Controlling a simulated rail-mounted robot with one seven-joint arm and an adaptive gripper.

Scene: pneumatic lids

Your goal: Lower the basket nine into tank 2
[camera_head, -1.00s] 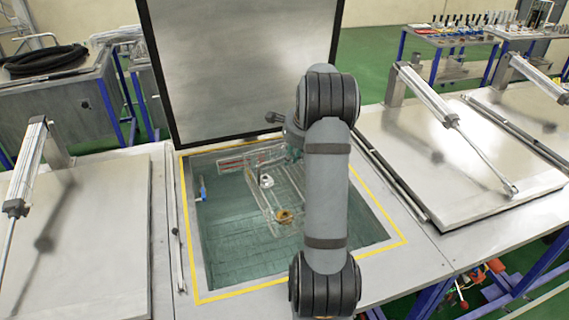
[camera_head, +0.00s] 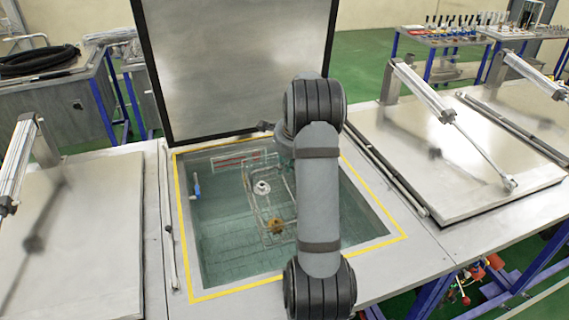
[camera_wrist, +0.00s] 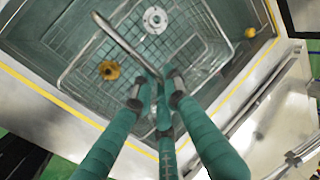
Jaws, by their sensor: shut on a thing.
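The wire basket (camera_head: 268,205) is inside the open tank (camera_head: 205,262) with the yellow border. It holds a white flanged part (camera_head: 262,187) and a brass-coloured part (camera_head: 276,226). In the wrist view the basket (camera_wrist: 222,62) lies below my gripper (camera_wrist: 155,100), with the white part (camera_wrist: 155,20) and the brass part (camera_wrist: 109,70) in it. My gripper's green fingers are shut on the basket's bent handle bar. In the head view my arm hides the gripper and the basket's right side. I cannot tell whether the basket touches the tank floor.
The tank's raised lid (camera_head: 235,65) stands open behind it. Closed lids with cylinders stand at the left (camera_head: 75,240) and right (camera_head: 460,150). A blue-handled fitting (camera_head: 197,185) is on the tank's left wall. Free floor shows left of the basket.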

